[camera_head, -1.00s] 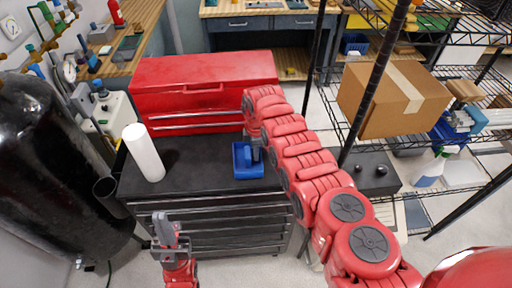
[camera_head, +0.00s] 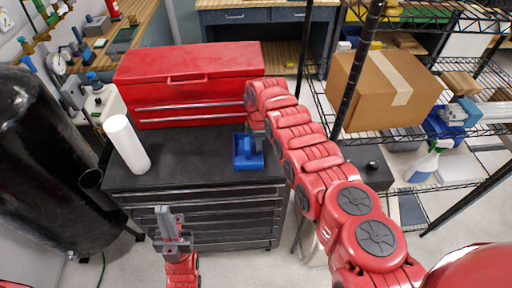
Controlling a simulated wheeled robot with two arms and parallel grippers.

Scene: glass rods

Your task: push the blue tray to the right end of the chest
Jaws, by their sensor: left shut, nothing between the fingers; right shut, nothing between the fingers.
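The blue tray (camera_head: 247,163) lies on the black top of the chest (camera_head: 190,165), towards its right end. A strip of black top shows between the tray and the right edge, partly behind my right arm. My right gripper (camera_head: 258,141) is at the tray's upper right, against or just above it; its fingertips are mostly hidden by my red arm. It is shut and empty, and I cannot tell exactly where it touches. My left gripper (camera_head: 165,219) is shut and empty, in front of the chest's drawers.
A red toolbox (camera_head: 190,80) stands along the back of the chest. A white cylinder (camera_head: 126,145) stands at the chest's left end. A wire rack with a cardboard box (camera_head: 385,90) and a spray bottle (camera_head: 424,165) is at the right. The middle of the top is clear.

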